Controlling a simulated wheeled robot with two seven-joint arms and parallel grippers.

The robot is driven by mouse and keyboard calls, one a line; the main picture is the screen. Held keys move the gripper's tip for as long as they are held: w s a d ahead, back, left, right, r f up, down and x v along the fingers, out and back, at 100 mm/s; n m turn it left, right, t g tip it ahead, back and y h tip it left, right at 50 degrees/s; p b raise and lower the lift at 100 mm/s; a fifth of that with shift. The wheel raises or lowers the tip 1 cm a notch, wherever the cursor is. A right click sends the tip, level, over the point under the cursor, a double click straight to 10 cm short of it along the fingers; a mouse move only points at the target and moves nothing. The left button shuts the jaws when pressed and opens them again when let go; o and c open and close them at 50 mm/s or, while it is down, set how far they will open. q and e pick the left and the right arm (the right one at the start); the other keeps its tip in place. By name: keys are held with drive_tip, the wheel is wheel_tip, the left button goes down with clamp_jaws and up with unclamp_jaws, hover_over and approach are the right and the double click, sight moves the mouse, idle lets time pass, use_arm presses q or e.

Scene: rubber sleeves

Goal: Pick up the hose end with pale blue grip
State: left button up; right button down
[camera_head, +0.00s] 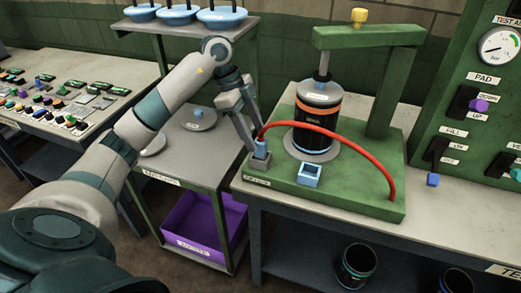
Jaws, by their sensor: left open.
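The red hose (345,138) arcs over the green fixture base in front of a black cylinder. Its right end meets the base at the right. Its left end carries a pale blue grip (261,146) and stands upright in a small grey holder (259,161) at the base's left corner. My left gripper (252,138) reaches down from the upper left, its open fingers at the pale blue grip. I cannot tell whether the fingers touch it. My right gripper is not in view.
An empty pale blue square socket (310,175) is on the green base (345,195). A purple bin (203,225) sits on the cart's lower shelf. A control panel (470,90) rises at right.

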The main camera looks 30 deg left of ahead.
sight(257, 139)
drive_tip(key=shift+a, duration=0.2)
use_arm(q)
drive_tip(key=shift+w+d+f+p, duration=0.15)
drive_tip(key=shift+d+f+p, duration=0.05)
drive_tip(key=shift+f+p, duration=0.35)
drive_tip(key=x, duration=0.1)
drive_tip(key=p+x, duration=0.1)
drive_tip(key=x, duration=0.1)
drive_tip(key=shift+w+a+f, duration=0.1)
drive_tip(key=shift+w+a, duration=0.05)
drive_tip(key=shift+w, duration=0.05)
drive_tip(key=shift+f, duration=0.4)
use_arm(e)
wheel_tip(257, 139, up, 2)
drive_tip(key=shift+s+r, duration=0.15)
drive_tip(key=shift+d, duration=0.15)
use_arm(q)
drive_tip(key=c, duration=1.2)
